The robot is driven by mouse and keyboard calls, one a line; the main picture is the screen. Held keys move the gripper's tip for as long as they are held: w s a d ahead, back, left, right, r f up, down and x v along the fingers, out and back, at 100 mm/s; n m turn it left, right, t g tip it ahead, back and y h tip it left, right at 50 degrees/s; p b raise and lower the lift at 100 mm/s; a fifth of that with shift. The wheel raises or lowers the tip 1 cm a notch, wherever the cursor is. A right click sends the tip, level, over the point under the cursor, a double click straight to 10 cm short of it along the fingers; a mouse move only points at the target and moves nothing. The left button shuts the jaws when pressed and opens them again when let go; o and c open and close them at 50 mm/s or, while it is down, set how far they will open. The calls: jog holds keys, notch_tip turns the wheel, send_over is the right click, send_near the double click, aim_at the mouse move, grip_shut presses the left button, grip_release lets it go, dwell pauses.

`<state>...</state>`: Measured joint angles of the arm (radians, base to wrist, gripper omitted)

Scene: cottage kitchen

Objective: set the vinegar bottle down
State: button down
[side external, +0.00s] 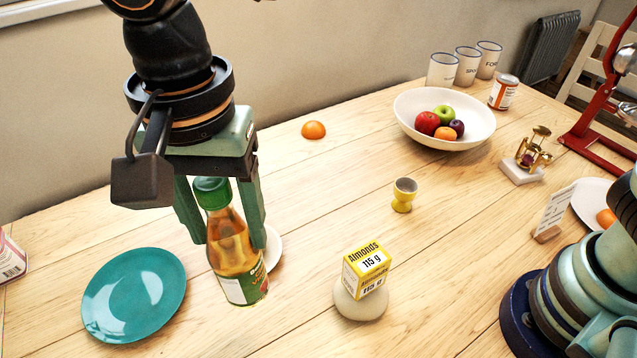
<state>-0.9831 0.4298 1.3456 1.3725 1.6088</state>
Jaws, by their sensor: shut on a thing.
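The vinegar bottle (236,250) has a green cap, amber liquid and a green and white label. It is in the side external view, left of the middle, and tilts slightly. My gripper (226,222) points down and is shut on the bottle around its neck and upper body. The bottle appears to hang above the wooden table (320,215); how far its base is from the top is hard to tell. A white saucer or plate (273,247) shows partly behind the bottle and the gripper finger.
A teal plate (135,294) lies left of the bottle. An almonds box (366,270) sits on a round pale object (360,303) to the right. An egg cup (403,195), an orange half (313,130) and a fruit bowl (405,110) stand farther back. Bare table lies between them.

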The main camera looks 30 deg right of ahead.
aim_at(247, 292)
notch_tip(247, 292, down, 13)
jog(key=shift+f, duration=0.15)
dwell(0.4)
jog(key=shift+c, duration=0.6)
grip_release()
jog(key=shift+f, duration=0.15)
